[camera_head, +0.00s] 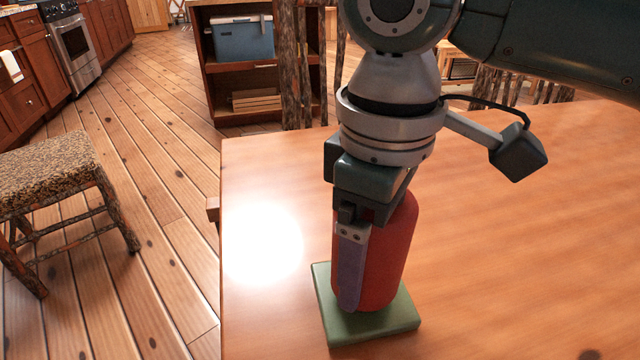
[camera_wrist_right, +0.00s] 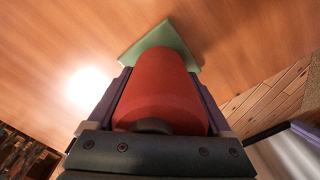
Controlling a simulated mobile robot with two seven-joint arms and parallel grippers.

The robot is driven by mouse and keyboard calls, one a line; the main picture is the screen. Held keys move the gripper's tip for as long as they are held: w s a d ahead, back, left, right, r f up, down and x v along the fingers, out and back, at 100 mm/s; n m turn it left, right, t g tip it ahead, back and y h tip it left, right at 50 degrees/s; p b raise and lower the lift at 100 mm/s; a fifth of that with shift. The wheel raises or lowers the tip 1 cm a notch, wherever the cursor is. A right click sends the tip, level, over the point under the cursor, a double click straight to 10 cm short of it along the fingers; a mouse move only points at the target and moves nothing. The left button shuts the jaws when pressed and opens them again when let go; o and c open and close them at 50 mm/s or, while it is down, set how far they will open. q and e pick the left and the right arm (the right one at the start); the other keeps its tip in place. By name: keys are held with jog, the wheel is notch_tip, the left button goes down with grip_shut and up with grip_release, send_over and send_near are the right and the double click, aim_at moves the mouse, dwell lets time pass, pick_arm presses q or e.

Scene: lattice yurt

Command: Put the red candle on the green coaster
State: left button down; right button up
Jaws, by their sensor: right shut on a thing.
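The red candle (camera_head: 391,255) is upright between the fingers of my right gripper (camera_head: 362,275). Its lower end is at the green coaster (camera_head: 400,318), over the coaster's middle; I cannot tell whether it touches. The coaster is a flat green square lying on the wooden table. In the right wrist view the candle (camera_wrist_right: 158,88) fills the space between the fingers of my right gripper (camera_wrist_right: 158,95), which is shut on it. The coaster (camera_wrist_right: 150,38) shows beyond the candle's far end.
The wooden table (camera_head: 520,230) is clear around the coaster, with its left edge close by. A stool with a patterned seat (camera_head: 45,172) stands on the floor at the left. A shelf (camera_head: 262,78) holding a blue cooler (camera_head: 243,38) stands behind the table.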

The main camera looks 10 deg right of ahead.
jog(key=shift+f, duration=0.75)
jog(key=o, duration=1.4)
jog(key=shift+f, duration=0.1)
notch_tip(320, 180, up, 12)
jog(key=p, duration=0.3)
jog(key=shift+r+p, duration=0.2)
jog(key=shift+p, duration=0.1)
